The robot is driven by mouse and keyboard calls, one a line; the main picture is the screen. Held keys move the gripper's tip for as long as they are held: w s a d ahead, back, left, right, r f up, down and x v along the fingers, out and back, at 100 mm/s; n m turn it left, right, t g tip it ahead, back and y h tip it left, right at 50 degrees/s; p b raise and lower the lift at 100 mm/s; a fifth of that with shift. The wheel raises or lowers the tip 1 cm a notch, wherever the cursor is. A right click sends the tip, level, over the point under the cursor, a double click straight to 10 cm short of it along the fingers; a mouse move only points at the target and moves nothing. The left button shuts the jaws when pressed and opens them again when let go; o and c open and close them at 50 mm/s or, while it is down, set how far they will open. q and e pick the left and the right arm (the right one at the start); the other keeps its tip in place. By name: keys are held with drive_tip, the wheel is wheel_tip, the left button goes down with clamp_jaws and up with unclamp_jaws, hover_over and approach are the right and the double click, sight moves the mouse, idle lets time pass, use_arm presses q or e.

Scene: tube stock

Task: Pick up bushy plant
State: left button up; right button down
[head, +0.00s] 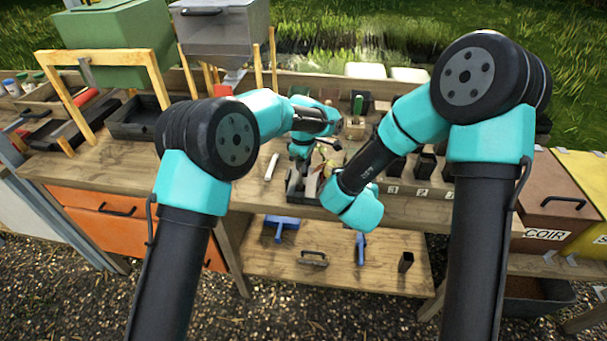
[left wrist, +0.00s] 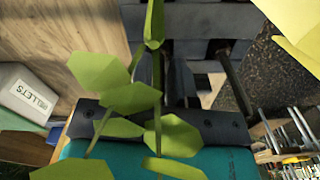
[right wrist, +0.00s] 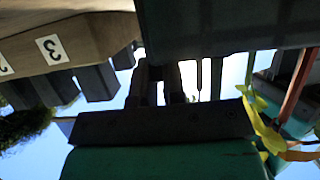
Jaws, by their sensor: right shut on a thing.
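A leafy green plant (left wrist: 140,97) on a thin stem fills the middle of the left wrist view, close to the camera. Its leaves cover part of my left gripper (left wrist: 205,75), so its grip is unclear. In the head view my left gripper (head: 300,172) points down at the bench centre. My right gripper (right wrist: 162,85) is shut on a dark block-like thing (right wrist: 230,25), which looks like a pot; I cannot tell which. Yellow-green leaves (right wrist: 262,125) show beside it. In the head view my right forearm hides most of that area.
The wooden bench (head: 240,178) carries a dark tray (head: 135,118) at left and several small black pots (head: 427,163) at right. A white stick (head: 271,166) lies left of my left gripper. A COIR bin (head: 560,195) stands at right. My two arms crowd the centre.

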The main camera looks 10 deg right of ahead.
use_arm(q)
clamp_jaws()
drive_tip(key=shift+r, duration=0.1)
wheel_tip(320, 180, up, 10)
drive_tip(key=shift+f, duration=0.1)
idle(0.4)
use_arm(e)
drive_tip(key=c, duration=1.1)
unclamp_jaws()
drive_tip(key=v, duration=1.2)
